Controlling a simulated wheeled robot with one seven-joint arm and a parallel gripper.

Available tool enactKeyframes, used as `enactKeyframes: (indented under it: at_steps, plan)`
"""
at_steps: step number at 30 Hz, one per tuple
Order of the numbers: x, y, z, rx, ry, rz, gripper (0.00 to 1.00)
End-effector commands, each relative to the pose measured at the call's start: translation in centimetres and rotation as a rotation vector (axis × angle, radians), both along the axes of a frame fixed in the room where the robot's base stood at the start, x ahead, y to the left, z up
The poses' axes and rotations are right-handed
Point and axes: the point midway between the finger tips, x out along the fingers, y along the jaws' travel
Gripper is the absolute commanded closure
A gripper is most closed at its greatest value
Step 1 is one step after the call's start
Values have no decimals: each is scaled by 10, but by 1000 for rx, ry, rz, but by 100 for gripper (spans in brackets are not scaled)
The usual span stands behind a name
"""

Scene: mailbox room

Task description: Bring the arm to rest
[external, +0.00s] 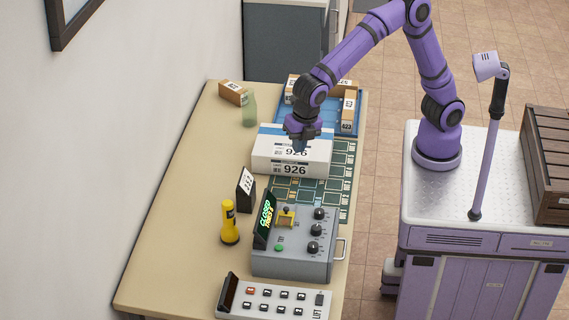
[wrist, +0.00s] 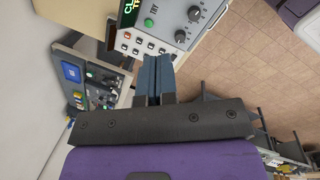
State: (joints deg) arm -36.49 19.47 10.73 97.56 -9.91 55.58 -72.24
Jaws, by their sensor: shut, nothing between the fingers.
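My purple arm reaches from its base on the cart over the table. My gripper (external: 301,146) is at the box marked 926 (external: 291,170), close to its top face; I cannot tell whether it touches the box. In the wrist view the gripper's two blue-grey fingers (wrist: 153,78) are together with nothing between them. The wrist view looks past them toward the grey control box (wrist: 182,22) and a keypad (wrist: 135,43).
On the table (external: 187,190) stand the grey control box with a green-lit sign (external: 265,219), a yellow flashlight (external: 229,222), a green bottle (external: 249,109) and a blue tray (external: 330,119) with small boxes. The table's left side is mostly clear.

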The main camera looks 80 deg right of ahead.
Motion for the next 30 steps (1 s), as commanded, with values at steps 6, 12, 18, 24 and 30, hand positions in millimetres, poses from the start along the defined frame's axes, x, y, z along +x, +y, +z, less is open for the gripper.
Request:
enactKeyframes:
  at_steps: [6, 12, 18, 24, 30]
  plan:
    - [-6, -102, 51, 69, -40, -363, 100]
    - [-31, -188, 80, 143, -70, -697, 100]
    - [-69, -265, 97, 233, -95, -1032, 100]
    - [-119, -329, 101, 339, -116, -1362, 100]
    - [-174, -379, 91, 460, -128, -1685, 100]
